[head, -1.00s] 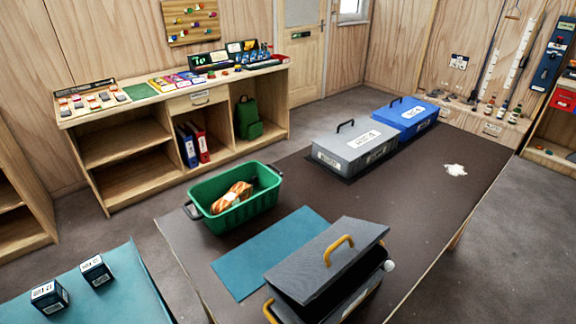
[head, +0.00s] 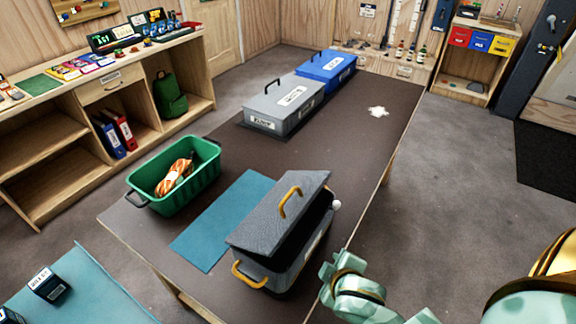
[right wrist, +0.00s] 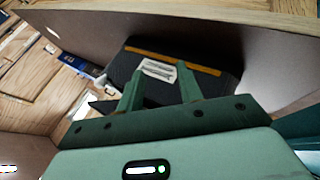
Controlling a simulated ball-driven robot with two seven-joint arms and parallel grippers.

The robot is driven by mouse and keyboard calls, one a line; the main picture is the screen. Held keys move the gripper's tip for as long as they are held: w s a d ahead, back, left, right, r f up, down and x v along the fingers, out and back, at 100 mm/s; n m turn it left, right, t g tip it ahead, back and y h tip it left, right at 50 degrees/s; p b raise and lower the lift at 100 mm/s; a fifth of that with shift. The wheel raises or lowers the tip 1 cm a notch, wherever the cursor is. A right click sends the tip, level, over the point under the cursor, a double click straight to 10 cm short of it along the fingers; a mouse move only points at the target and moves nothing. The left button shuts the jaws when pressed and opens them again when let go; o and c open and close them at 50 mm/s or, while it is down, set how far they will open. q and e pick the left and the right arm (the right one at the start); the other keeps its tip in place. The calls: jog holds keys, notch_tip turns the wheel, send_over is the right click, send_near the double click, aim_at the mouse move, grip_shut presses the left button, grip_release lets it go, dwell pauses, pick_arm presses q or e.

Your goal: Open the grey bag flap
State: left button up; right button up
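The grey bag (head: 275,270) stands near the front edge of the dark table. Its grey flap (head: 290,215) has a yellow handle and sits tilted, with a dark gap under its right side. Another yellow handle is on the bag's left end, and a small white knob (head: 337,205) is at its right. My right gripper (head: 332,275) is just right of the bag, partly hidden by its arm. In the right wrist view its fingers (right wrist: 158,87) are apart and empty, facing the bag's labelled dark side (right wrist: 190,85). My left gripper is not in view.
A green crate (head: 133,187) holding a bread-like item stands left of a blue mat (head: 215,225). Grey (head: 268,121) and blue (head: 330,77) lidded boxes stand at the back of the table (head: 330,140). A white patch (head: 378,111) lies right of them. The table's middle is clear.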

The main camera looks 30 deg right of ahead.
jog(key=w+a+r+n+t+y, duration=0.25)
jog(key=w+a+r+t, duration=0.2)
jog(key=r, duration=0.55)
jog(key=w+a+r+n+t+y, duration=0.1)
jog(key=w+a+r+t+y, duration=0.4)
jog(key=r, duration=0.5)
jog(key=w+a+r+n+t+y, duration=0.1)
jog(key=w+a+r+t+y, duration=0.15)
jog(key=w+a+r, duration=0.55)
jog(key=s+a+r+n+g+y, duration=0.85)
jog(key=a+n+g+y, duration=0.25)
jog(key=n+g+y, duration=0.45)
jog(key=m+g+h, duration=0.3)
jog(key=h, duration=1.9)
send_near(286, 197)
jog(key=shift+y, duration=0.25)
jog(key=f, duration=0.5)
jog(key=w+f+b, duration=0.1)
jog(key=f, duration=0.2)
jog(key=shift+a, duration=0.2)
